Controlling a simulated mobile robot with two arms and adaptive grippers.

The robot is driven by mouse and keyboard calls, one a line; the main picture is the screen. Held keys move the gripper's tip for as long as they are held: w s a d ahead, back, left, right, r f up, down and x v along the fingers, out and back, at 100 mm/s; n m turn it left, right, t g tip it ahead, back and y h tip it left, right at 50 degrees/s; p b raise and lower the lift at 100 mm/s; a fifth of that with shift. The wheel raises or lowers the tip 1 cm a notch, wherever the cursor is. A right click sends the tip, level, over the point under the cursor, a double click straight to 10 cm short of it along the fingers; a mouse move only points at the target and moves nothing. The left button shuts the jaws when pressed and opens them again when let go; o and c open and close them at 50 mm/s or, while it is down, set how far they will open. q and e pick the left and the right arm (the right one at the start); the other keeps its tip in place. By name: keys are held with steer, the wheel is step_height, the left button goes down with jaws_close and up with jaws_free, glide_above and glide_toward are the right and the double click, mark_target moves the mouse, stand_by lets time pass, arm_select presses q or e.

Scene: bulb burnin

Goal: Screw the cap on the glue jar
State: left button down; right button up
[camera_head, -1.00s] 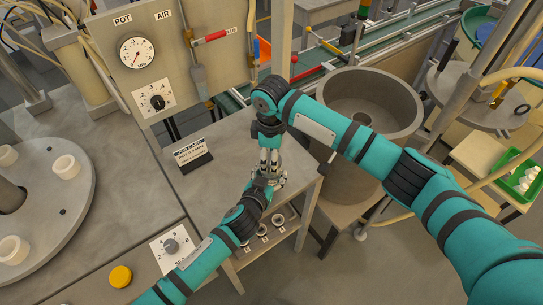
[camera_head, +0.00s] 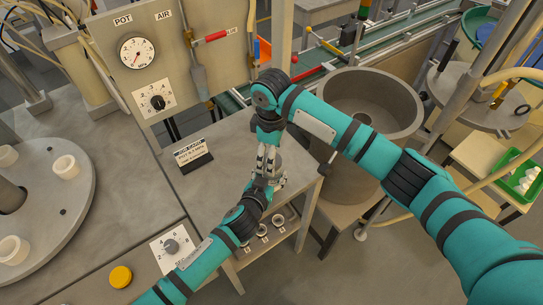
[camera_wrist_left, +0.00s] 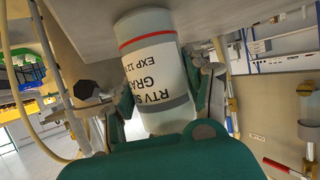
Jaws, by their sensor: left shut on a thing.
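The glue jar (camera_wrist_left: 155,70) is a pale cylinder with a red stripe and a printed label, upside down in the left wrist view. My left gripper (camera_wrist_left: 160,95) is shut on it, a finger on each side; the green gripper body hides part of the jar. In the head view my left gripper (camera_head: 264,186) is low over the small grey table, and the jar is mostly hidden between the two grippers. My right gripper (camera_head: 267,160) points down directly above my left one. I cannot make out the cap or whether the right fingers hold anything.
The small grey table (camera_head: 225,135) carries a job card (camera_head: 193,155) and has several round holes at its front. A large grey drum (camera_head: 370,105) stands to the right. A panel with gauge (camera_head: 138,52) stands behind, and a round plate with white cups (camera_head: 65,167) is at left.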

step_height(320, 180, up, 10)
steer(key=shift+r, duration=0.25)
arm_select(q)
steer(key=shift+c, duration=2.3)
jaws_free()
steer(key=v, duration=1.2)
